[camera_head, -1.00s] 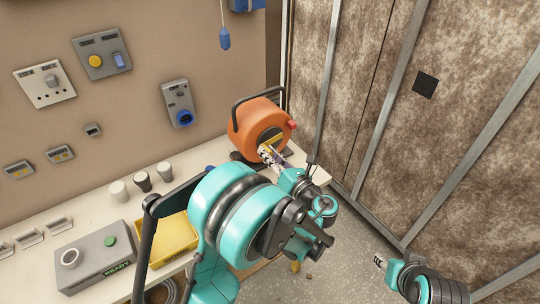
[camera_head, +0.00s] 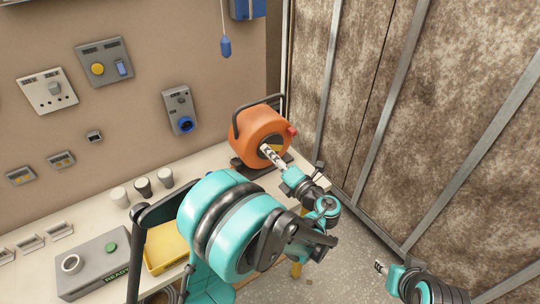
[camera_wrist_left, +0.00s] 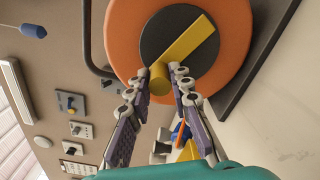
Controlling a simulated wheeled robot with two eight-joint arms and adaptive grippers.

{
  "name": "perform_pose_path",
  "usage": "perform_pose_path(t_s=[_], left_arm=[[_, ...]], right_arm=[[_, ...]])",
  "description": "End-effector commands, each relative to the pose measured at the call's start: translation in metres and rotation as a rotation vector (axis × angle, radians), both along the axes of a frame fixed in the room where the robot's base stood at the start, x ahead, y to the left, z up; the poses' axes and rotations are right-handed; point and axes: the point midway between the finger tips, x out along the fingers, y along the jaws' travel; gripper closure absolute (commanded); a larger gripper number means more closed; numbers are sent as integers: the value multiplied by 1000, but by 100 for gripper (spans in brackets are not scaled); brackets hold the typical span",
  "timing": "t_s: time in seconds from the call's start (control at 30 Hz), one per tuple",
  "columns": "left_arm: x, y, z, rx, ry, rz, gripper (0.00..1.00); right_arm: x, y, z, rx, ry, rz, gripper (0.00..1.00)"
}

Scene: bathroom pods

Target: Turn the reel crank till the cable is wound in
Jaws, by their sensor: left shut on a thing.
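The orange cable reel (camera_head: 252,127) stands on the far right end of the bench, under a dark carrying handle. In the left wrist view, the reel (camera_wrist_left: 119,35) fills the top, with a dark hub and a yellow crank arm (camera_wrist_left: 188,40) slanting across it. My left gripper (camera_head: 265,150) is at the reel's front face. Its fingers (camera_wrist_left: 166,84) are shut on the yellow crank knob (camera_wrist_left: 159,76), one on each side. My right gripper (camera_head: 378,266) is low at the right, away from the bench; its jaws are too small to read. I cannot tell how much cable is wound.
The bench holds a yellow bin (camera_head: 166,246), several cups (camera_head: 142,187) and a grey box with a green button (camera_head: 95,263). Sockets and switches (camera_head: 104,62) line the wall. A blue pendant (camera_head: 225,47) hangs above the reel. A blotchy panelled wall (camera_head: 440,120) stands right.

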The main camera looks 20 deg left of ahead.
Motion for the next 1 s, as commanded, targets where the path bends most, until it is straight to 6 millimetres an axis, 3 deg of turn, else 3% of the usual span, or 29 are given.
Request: perform_pose_path(t_s=[0.5, 0.53, 0.6, 1.0], left_arm=[[1, -1, 2, 13, 13, -2, 100], [1, -1, 1, 13, 13, -2, 72], [1, -1, 1, 12, 12, -1, 59], [-4, -8, 1, 11, 13, -2, 59]], right_arm=[[0, 0, 0, 0, 0, 0, 60], [0, 0, 0, 0, 0, 0, 60], [0, 0, 0, 0, 0, 0, 60], [0, 0, 0, 0, 0, 0, 60]])
